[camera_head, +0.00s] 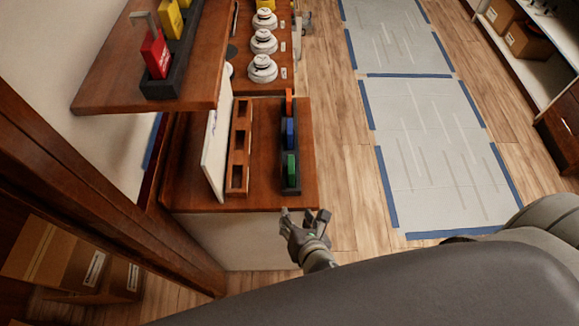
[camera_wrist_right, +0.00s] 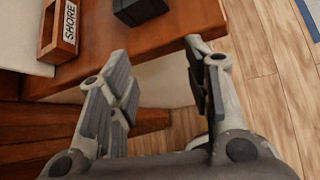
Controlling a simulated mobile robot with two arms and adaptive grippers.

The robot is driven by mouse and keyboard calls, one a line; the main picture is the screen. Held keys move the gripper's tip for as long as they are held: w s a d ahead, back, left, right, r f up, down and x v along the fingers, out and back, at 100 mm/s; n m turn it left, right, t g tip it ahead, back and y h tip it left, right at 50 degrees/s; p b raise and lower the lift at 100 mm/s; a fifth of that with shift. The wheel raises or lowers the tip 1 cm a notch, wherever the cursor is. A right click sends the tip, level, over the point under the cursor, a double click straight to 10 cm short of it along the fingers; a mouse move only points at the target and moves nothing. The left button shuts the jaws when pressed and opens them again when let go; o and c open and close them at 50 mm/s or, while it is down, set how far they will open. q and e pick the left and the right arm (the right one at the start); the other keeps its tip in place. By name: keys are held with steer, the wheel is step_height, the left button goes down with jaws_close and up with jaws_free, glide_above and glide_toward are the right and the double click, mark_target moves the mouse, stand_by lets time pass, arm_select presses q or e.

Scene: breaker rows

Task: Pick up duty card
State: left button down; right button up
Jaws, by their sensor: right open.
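My right gripper (camera_head: 305,214) is open and empty, just off the near front edge of the lower wooden counter. In the right wrist view its open fingers (camera_wrist_right: 158,62) show in front of the counter edge. A black rack (camera_head: 290,172) on this counter holds an orange card (camera_head: 288,98), a blue card (camera_head: 291,130) and a green card (camera_head: 292,166) upright. The green one is nearest my gripper. I cannot tell which item is the duty card. In the right wrist view only the black rack's end (camera_wrist_right: 140,10) shows. My left gripper is not in view.
A wooden slotted holder (camera_head: 238,180), labelled SHORE at its near end, and a white upright panel (camera_head: 215,150) stand left of the rack. A higher shelf (camera_head: 100,97) at left carries red and yellow tags. White round devices (camera_head: 262,68) stand behind.

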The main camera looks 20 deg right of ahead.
mark_target(292, 171)
step_height(292, 171, up, 12)
steer(key=w+d+n+t, duration=0.1)
steer(key=d+n+t, duration=0.1)
steer(key=n, duration=0.1)
steer(key=shift+n+h, duration=0.3)
steer(key=shift+h, duration=0.1)
steer(key=p+x, duration=0.1)
steer(key=x, duration=0.2)
steer(key=p+x, duration=0.1)
steer(key=x, duration=0.2)
steer(key=p+x, duration=0.1)
steer(key=x, duration=0.3)
steer(key=shift+w+a+r, duration=0.1)
steer(key=shift+a+r, duration=0.05)
steer(key=shift+a, duration=0.25)
steer(key=shift+w, duration=0.3)
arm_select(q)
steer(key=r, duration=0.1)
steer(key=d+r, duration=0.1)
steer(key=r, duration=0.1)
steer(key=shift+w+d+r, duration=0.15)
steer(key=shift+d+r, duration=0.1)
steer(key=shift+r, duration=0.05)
arm_select(e)
steer(key=shift+s, duration=0.1)
steer(key=shift+c, duration=1.1)
jaws_close()
